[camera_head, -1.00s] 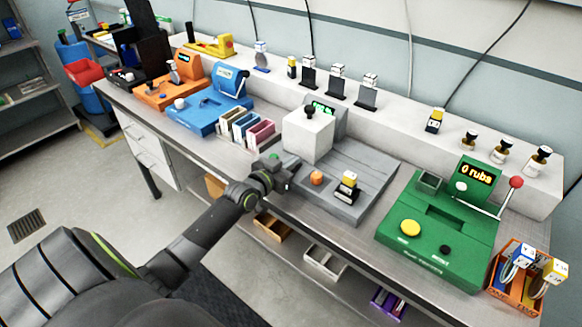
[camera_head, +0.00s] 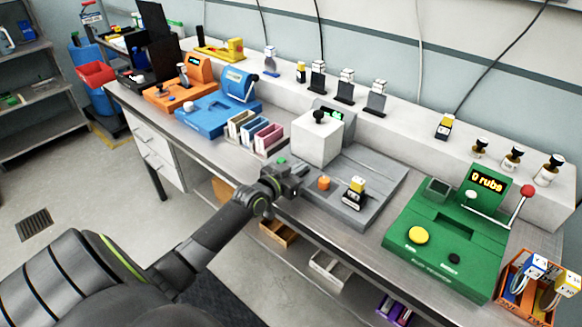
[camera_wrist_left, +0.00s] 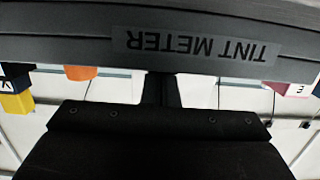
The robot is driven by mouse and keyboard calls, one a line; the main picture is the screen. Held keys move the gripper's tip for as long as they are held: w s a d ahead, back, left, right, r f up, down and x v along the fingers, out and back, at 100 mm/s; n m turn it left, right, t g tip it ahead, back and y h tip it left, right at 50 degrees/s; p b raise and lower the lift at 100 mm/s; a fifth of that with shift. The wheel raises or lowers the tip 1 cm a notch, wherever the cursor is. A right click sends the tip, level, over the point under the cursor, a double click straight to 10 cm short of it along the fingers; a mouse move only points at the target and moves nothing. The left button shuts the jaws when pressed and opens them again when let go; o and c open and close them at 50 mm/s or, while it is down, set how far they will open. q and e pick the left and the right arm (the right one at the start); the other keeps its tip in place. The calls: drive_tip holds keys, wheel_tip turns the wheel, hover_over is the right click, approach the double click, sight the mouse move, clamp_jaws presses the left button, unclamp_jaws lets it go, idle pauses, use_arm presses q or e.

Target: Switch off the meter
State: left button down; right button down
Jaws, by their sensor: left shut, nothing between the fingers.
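The tint meter (camera_head: 375,187) is the grey device in the middle of the bench, with a white cube-shaped head (camera_head: 317,140), an orange button (camera_head: 323,183) and a small display (camera_head: 336,115) behind the head, partly hidden. A green button (camera_head: 281,160) shows beside my left gripper (camera_head: 298,178). That gripper is shut and empty at the meter's front left edge. In the left wrist view the closed fingers (camera_wrist_left: 162,90) point at the front face with the upside-down TINT METER label (camera_wrist_left: 195,45); I cannot tell whether they touch. My right gripper is not in view.
A green machine (camera_head: 450,235) with a red-knobbed lever is to the right. Coloured bins (camera_head: 255,132) and a blue device (camera_head: 205,112) are to the left. Several modules line the rear ledge.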

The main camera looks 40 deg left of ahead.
use_arm(q)
drive_tip(key=r+p, duration=0.3)
drive_tip(key=r, duration=0.1)
drive_tip(key=shift+w, duration=0.3)
drive_tip(key=s+r+p, duration=0.1)
drive_tip(key=s+r, duration=0.2)
drive_tip(key=s, duration=0.6)
drive_tip(key=shift+s+a+r, duration=0.15)
drive_tip(key=shift+s+a, duration=0.1)
drive_tip(key=shift+a, duration=0.1)
